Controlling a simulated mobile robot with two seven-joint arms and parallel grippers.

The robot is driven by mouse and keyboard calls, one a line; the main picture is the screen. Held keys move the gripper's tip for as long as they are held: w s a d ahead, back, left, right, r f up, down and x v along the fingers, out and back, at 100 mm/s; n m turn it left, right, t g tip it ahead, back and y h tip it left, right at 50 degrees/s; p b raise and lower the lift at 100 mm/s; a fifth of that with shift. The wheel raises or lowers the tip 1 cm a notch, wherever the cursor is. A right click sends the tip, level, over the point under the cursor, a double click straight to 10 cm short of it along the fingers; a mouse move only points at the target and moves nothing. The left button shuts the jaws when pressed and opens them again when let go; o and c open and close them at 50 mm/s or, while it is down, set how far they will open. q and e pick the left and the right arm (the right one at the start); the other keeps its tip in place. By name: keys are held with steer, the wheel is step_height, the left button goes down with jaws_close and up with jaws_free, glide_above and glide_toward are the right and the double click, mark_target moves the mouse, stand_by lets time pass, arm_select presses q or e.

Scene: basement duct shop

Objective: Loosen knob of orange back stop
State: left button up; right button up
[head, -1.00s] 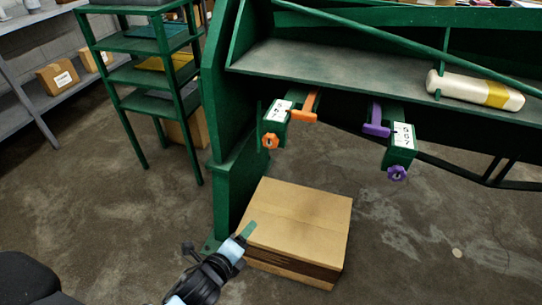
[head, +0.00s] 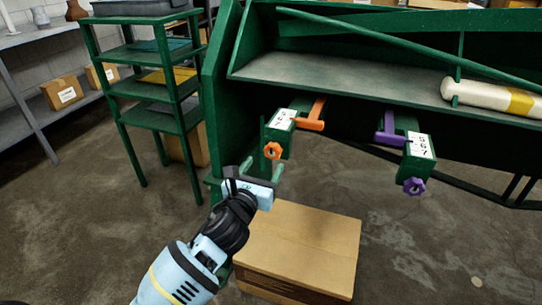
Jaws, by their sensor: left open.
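The orange back stop (head: 311,120) sticks out from the left part of the green machine's front edge. Its orange knob (head: 273,151) hangs at the front of a green block (head: 279,133) with a white label. My left gripper (head: 263,171) is open and empty, just below and left of the orange knob; whether it touches the knob I cannot tell. A second back stop, purple (head: 389,130), with a purple knob (head: 413,187), is further right. My right gripper is not in view.
A cardboard box (head: 300,240) stands on the floor below the orange knob. A green shelf rack (head: 122,91) stands to the left. A white roll with a yellow band (head: 480,97) lies on the machine's ledge. Floor at the right is mostly clear.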

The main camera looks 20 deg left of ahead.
mark_target(272, 153)
arm_select(q)
steer(key=shift+w+b, duration=0.7)
steer(key=shift+w, duration=2.4)
steer(key=c, duration=0.9)
